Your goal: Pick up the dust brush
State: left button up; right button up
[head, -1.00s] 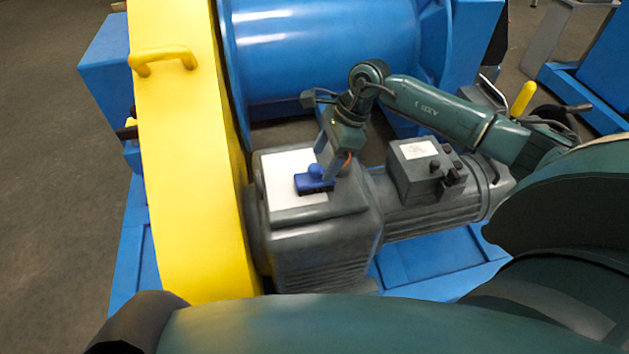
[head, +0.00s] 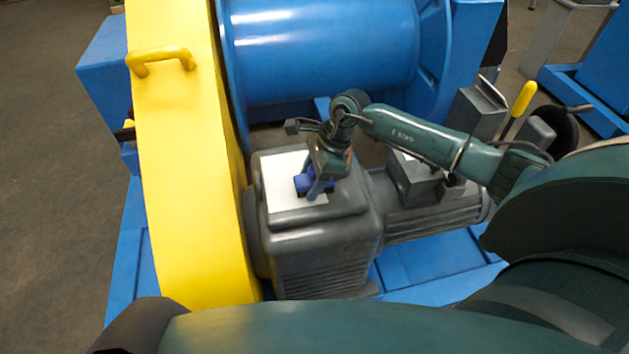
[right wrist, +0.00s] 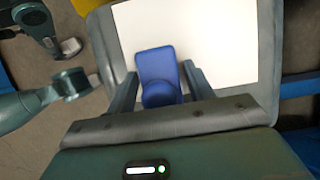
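The dust brush (head: 302,182) is small and blue with a rounded knob. It lies on the white plate on top of the grey gearbox, and the gripper partly covers it in the head view. My right gripper (head: 318,186) points down over it. In the right wrist view the brush (right wrist: 158,73) lies between the two fingers of the right gripper (right wrist: 161,80). My left gripper does not show clearly in any view.
The white plate (head: 284,170) sits on the grey gearbox (head: 320,240). A tall yellow guard (head: 185,150) with a handle stands close to its left. A blue drum (head: 320,45) is behind. A grey motor (head: 430,218) and a yellow lever (head: 523,98) are to the right.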

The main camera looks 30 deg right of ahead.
aim_at(311, 168)
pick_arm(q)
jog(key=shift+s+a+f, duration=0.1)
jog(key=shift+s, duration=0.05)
pick_arm(e)
jog(key=c, duration=0.8)
jog(key=shift+r, duration=0.1)
